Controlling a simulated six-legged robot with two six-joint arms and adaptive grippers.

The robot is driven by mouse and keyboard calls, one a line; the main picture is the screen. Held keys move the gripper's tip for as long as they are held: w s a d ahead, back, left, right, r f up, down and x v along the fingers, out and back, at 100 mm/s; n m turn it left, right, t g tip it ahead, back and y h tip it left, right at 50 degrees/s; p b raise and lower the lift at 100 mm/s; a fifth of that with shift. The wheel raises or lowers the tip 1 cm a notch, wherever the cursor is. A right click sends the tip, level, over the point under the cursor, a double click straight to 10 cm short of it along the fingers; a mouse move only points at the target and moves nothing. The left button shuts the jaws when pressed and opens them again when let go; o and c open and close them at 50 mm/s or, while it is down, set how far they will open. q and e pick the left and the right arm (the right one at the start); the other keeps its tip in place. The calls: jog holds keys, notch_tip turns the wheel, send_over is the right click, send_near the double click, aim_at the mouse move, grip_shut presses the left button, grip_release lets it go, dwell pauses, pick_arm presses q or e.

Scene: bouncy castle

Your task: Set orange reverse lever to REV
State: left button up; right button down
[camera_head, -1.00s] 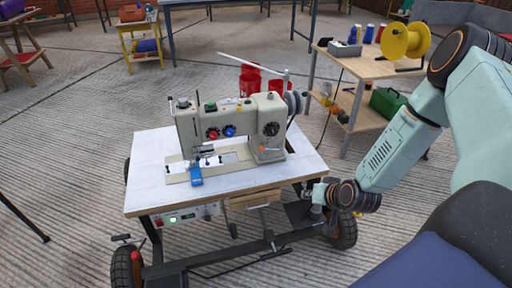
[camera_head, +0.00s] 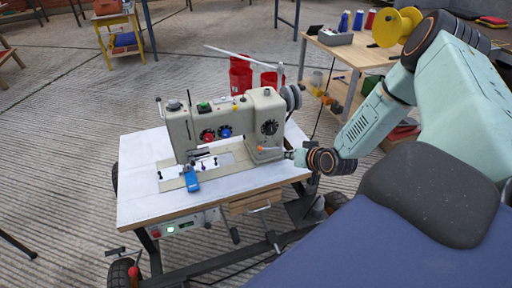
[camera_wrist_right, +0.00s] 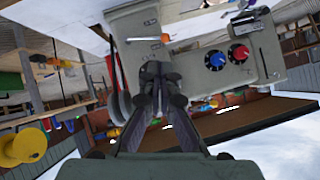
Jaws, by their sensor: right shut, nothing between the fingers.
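The beige sewing machine (camera_head: 180,128) stands on a white-topped table (camera_head: 140,205). The orange-tipped reverse lever (camera_head: 262,149) is low on the right part of its front; in the right wrist view the orange tip (camera_wrist_right: 165,38) ends a pale rod. My right gripper (camera_head: 291,155) is just right of the lever, near the machine's right end. In the right wrist view its shut, empty fingers (camera_wrist_right: 158,70) are just below the lever; I cannot tell whether they touch it. My left gripper is out of view.
Red and blue knobs (camera_head: 225,132) and a black dial (camera_head: 269,127) are on the machine's front. A blue piece (camera_head: 192,182) is by the needle area. A wooden shelf table (camera_head: 345,52) with a yellow spool (camera_head: 396,27) stands behind right.

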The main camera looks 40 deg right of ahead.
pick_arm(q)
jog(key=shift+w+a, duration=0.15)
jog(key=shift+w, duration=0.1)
pick_arm(e)
jog(key=shift+w+a+r, duration=0.15)
jog(key=shift+w+r, duration=0.2)
jog(key=shift+r, duration=0.1)
jog(key=shift+f, duration=0.1)
jog(key=b, duration=0.9)
send_near(261, 149)
jog(key=x, duration=0.5)
jog(key=shift+f, duration=0.2)
pick_arm(q)
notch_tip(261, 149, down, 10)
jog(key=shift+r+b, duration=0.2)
jog(key=shift+b, duration=0.15)
pick_arm(e)
jog(key=shift+x, duration=0.8)
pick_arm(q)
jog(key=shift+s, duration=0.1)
pick_arm(e)
jog(key=shift+w+r, duration=0.1)
jog(key=shift+r, duration=0.05)
